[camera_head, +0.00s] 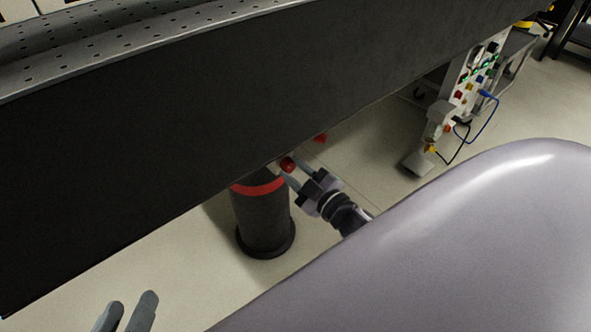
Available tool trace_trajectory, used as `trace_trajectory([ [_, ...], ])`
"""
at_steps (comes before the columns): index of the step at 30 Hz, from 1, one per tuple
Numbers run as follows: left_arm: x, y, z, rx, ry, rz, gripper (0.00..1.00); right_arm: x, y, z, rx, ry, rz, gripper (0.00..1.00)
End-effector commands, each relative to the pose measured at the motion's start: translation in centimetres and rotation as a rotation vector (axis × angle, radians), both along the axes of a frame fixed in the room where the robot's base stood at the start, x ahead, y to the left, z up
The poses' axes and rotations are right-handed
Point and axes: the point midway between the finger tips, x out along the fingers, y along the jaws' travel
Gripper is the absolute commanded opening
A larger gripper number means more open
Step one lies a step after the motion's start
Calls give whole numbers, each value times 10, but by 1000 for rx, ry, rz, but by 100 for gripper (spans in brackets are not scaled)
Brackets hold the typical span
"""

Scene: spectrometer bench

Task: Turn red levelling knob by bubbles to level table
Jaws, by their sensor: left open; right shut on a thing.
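The red levelling knob (287,164) is small and round, under the lower edge of the optical table (170,150), close to the top of a dark leg. My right gripper (291,173) reaches up from the lower right, its fingers shut on the knob. Part of the knob is hidden between the fingers and by the table edge. My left gripper (128,312) shows only its two fingertips at the bottom left; it is open, empty and far from the knob. No bubbles can be seen in this view.
The dark cylindrical leg (264,215) with a red band stands beside my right gripper. A second small red part (320,138) shows under the table edge. A panel with coloured connectors (470,85) and cables stands at the upper right. Bare floor lies at the lower left.

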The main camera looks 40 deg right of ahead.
Motion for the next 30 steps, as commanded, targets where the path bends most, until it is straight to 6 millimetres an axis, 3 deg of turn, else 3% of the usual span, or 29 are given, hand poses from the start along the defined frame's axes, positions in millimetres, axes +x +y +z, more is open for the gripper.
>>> trace_trajectory([
  [11, -3, 1, -3, 3, 9, 0, 60, 0, 0, -1, -2, 0, 1, 4],
  [12, -3, 1, -4, 4, 10, 0, 60, 0, 0, -1, -2, 0, 1, 47],
  [13, -4, 1, -4, 4, 10, 0, 60, 0, 0, -1, -2, 0, 1, 57],
  [14, -4, 1, -4, 4, 10, 0, 60, 0, 0, -1, -2, 0, 1, 60],
  [23, -4, 1, 0, 4, 4, 1, 60, -1, 0, 0, -1, 1, 0, 60],
  [30, -2, 5, 7, 32, -8, 10, 60, -27, -2, 1, 1, 4, -2, 60],
])
